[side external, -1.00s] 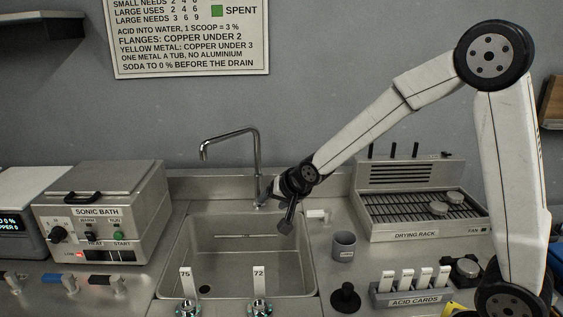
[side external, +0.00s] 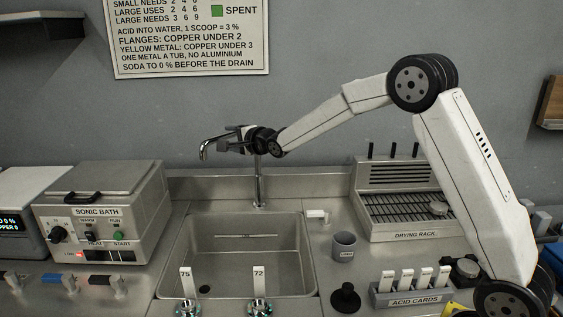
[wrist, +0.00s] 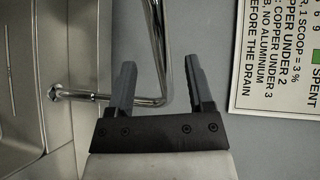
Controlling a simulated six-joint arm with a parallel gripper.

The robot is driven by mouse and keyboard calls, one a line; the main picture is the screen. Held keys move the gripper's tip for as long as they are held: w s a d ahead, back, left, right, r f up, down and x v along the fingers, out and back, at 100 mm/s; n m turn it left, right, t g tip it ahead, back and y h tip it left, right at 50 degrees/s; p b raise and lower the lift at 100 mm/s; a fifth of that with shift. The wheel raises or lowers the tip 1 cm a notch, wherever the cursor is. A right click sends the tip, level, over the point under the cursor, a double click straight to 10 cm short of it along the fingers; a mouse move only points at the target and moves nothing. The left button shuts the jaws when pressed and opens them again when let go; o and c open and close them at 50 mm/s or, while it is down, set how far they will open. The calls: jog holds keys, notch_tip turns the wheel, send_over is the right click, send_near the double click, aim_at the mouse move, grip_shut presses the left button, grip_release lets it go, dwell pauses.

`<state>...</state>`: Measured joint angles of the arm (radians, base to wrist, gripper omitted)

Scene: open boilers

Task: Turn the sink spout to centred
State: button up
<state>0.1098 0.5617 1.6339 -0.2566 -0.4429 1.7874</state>
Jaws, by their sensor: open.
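The sink spout (side external: 206,150) is a thin chrome pipe. It rises from the back rim of the sink (side external: 308,268), bends at the top and points left in the side view, with its tip turned down. My gripper (side external: 232,139) is open at the height of the spout's horizontal arm and hides part of it. In the wrist view the spout pipe (wrist: 158,45) shows between the two grey fingers of my gripper (wrist: 158,72), with gaps on both sides. The upright pipe passes behind the left finger there. I cannot tell how deep the pipe sits between the fingers.
The sonic bath (side external: 103,212) stands left of the sink. The drying rack (side external: 405,205), a grey cup (side external: 344,246) and the acid cards holder (side external: 412,299) stand to the right. The wall with its sign (side external: 190,40) is close behind the spout.

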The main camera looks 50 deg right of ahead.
aim_at(223, 138)
jog(key=shift+w, duration=0.1)
jog(key=shift+w+f, duration=0.25)
jog(key=shift+w, duration=1)
jog(key=shift+w+f, duration=0.25)
jog(key=shift+w, duration=0.95)
jog(key=shift+w+f, duration=0.25)
jog(key=shift+w, duration=1)
jog(key=shift+c, duration=0.2)
grip_shut()
